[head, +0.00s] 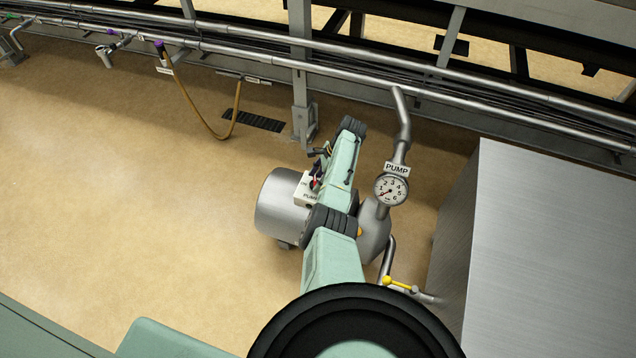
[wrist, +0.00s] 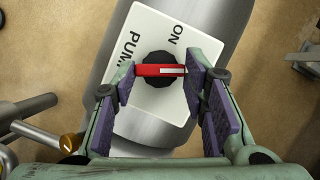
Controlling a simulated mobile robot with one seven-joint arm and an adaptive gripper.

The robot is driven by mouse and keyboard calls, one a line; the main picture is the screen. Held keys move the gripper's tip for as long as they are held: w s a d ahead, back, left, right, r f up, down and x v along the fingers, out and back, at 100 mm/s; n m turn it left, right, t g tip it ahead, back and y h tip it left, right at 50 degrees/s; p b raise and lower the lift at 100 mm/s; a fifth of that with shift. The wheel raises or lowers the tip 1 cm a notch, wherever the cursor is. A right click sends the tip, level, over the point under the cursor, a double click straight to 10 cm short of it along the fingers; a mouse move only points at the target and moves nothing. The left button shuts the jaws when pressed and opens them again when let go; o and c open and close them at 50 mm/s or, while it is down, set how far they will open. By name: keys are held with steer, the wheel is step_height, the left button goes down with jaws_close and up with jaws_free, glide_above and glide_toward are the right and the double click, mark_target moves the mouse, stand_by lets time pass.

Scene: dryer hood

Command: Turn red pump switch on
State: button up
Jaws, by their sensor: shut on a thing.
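The red pump switch (wrist: 147,70) is a red bar with a white line on a round black knob. It sits on a white plate (wrist: 150,25) marked "ON" and "PUMP". In the wrist view the bar lies nearly level, its white line toward the right; the "ON" label is above and slightly right of the knob. My gripper (wrist: 161,78) is shut on the bar, one purple-padded finger at each end. In the head view, the white switch box (head: 307,197) sits on the steel pump (head: 275,205), partly hidden by my arm.
A round gauge (head: 391,190) under a "PUMP" sign (head: 397,169) stands right of my arm on a pipe. A yellow-handled valve (head: 399,284) is below it. A large metal box (head: 550,240) fills the right. The floor to the left is clear.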

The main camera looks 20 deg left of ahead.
steer(key=n+b, duration=0.2)
steer(key=n+g+b, duration=0.1)
steer(key=b, duration=0.1)
steer(key=shift+w+a+f+n+h, duration=0.1)
steer(key=shift+w+f+n+h, duration=0.05)
steer(key=shift+f+n+h, duration=0.2)
steer(key=n+g+h+b, duration=0.1)
steer(key=n+b, duration=0.2)
steer(key=b, duration=0.1)
steer(key=shift+a+n+b, duration=0.1)
steer(key=shift+n+b, duration=0.25)
steer(key=n+h+b, duration=0.1)
steer(key=n+b, duration=0.3)
steer(key=shift+w+a+r+g+h+b, duration=0.1)
steer(key=shift+a+g+h+b, duration=0.05)
steer(key=shift+g+h+b, duration=0.25)
steer(key=shift+r+n+h+b, duration=0.15)
steer(key=shift+n+h+b, duration=0.1)
steer(key=shift+n+b, duration=0.55)
steer(key=shift+a, duration=0.1)
steer(key=o, duration=1.2)
steer(key=shift+r, duration=0.1)
steer(key=shift+c, duration=0.2)
steer(key=shift+r, duration=0.1)
